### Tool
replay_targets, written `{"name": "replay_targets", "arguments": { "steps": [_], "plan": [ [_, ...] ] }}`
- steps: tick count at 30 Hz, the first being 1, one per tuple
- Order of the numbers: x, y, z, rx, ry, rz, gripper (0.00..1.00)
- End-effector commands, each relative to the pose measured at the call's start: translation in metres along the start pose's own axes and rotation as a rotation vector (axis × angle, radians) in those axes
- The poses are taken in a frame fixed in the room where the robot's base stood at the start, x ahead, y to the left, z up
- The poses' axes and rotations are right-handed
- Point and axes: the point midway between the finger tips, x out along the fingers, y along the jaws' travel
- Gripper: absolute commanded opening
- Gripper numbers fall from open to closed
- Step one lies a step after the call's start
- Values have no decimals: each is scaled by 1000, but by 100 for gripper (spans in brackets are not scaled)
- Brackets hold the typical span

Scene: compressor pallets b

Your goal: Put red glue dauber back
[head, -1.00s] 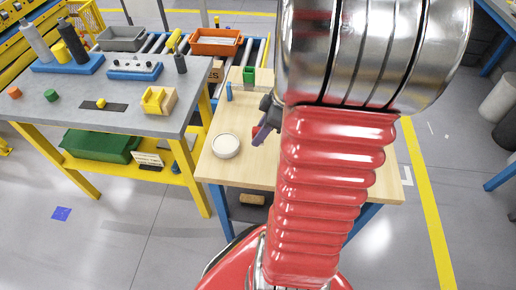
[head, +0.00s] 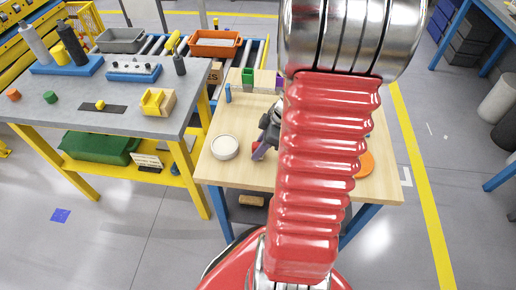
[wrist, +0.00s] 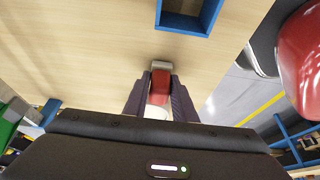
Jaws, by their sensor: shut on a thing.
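The red glue dauber (wrist: 159,84) has a red body and a pale grey-beige end. In the wrist view it sits between the two dark fingers of my gripper (wrist: 160,96), which is shut on it. A whitish part shows just below the red body; I cannot tell whether it belongs to the dauber. In the head view my gripper (head: 264,145) is over the light wooden table, right of a round white dish (head: 224,147). My arm hides much of the table there. A blue-walled open box (wrist: 210,17) shows at the top of the wrist view.
A green holder (head: 248,76) and a small blue item (head: 228,93) stand at the table's back left. An orange disc (head: 366,165) lies right of my arm. A grey workbench (head: 125,108) with parts stands to the left. Bare wood shows at the table's front.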

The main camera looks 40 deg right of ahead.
Motion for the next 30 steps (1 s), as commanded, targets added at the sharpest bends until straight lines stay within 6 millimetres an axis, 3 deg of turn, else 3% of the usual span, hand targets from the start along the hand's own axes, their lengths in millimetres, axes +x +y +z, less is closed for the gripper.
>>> {"name": "replay_targets", "arguments": {
  "steps": [10,11,18,30],
  "plan": [
    [2,0,1,-1,0,-1,3],
    [2,0,0,-1,0,-1,26],
    [2,0,0,-1,0,-1,43],
    [-4,0,0,-2,0,2,43]
  ]
}}
